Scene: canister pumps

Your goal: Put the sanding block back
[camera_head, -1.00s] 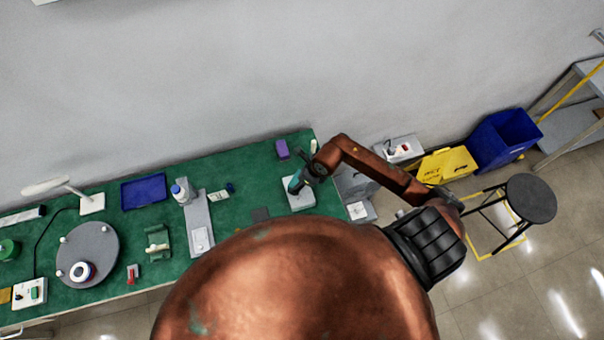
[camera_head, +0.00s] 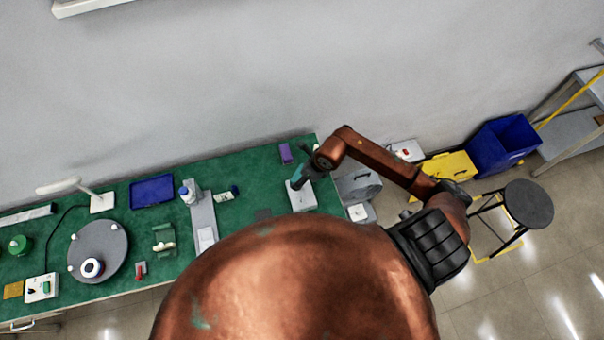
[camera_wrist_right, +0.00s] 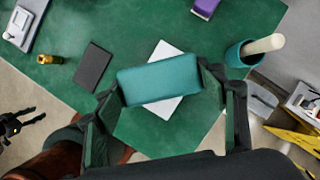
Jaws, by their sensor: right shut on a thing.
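A teal block (camera_wrist_right: 160,82), which I take to be the sanding block, is held between the fingers of my right gripper (camera_wrist_right: 160,87) in the right wrist view. It hangs over a white flat piece (camera_wrist_right: 165,108) on the green bench, partly covering it. I cannot tell how high it is above it. In the head view my right gripper (camera_head: 297,181) is over the left side of the white piece (camera_head: 304,199). A black fingered part (camera_wrist_right: 20,124), apparently my left gripper, shows at the left of the wrist view. It is too small to read its fingers.
A dark grey flat pad (camera_wrist_right: 93,66) and a brass fitting (camera_wrist_right: 49,60) lie nearby. A teal cup (camera_wrist_right: 238,55) with a pale handle stands near the bench's end. A purple box (camera_head: 285,153) is at the back. Bare green bench (camera_head: 262,178) lies between them.

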